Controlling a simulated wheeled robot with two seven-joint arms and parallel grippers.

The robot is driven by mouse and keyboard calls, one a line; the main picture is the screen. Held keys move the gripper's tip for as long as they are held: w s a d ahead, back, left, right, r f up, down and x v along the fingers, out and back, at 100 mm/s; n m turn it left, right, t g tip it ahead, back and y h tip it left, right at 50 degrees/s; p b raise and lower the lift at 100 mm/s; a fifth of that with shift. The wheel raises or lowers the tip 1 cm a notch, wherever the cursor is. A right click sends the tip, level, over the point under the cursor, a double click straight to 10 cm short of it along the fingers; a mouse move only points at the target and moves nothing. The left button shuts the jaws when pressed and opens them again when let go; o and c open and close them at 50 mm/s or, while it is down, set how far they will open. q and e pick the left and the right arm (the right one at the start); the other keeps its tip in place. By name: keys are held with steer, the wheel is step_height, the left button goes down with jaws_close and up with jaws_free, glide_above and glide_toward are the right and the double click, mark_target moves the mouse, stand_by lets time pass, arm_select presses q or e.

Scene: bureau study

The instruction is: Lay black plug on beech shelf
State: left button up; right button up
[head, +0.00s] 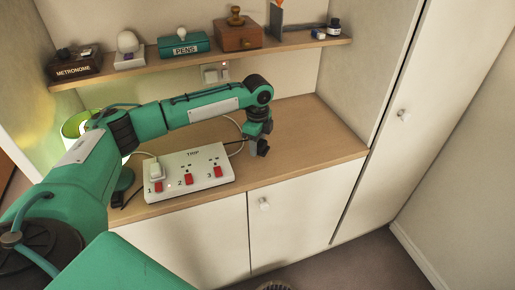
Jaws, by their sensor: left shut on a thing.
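My left arm reaches in from the left over the desk. My left gripper (255,142) points down, shut on the black plug (262,149), just right of the white power strip. The plug is small and dark, partly hidden by the fingers, and a thin dark cable shows beside it. I cannot tell whether it touches the desk top. The beech shelf (111,77) runs along the back wall, above and behind the gripper. My right gripper is not in view.
The power strip (209,166) has a white plug (155,170) in socket 1.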

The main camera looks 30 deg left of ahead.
arm_select(q)
step_height(320, 180, down, 3)
steer(key=shift+r, duration=0.2)
steer(key=shift+f, duration=0.15)
steer(key=o, duration=1)
steer(key=shift+f, duration=0.1)
step_height(320, 180, up, 11)
steer(key=shift+f+b, duration=0.15)
steer(key=shift+b, duration=0.85)
steer(key=shift+r, duration=0.8)
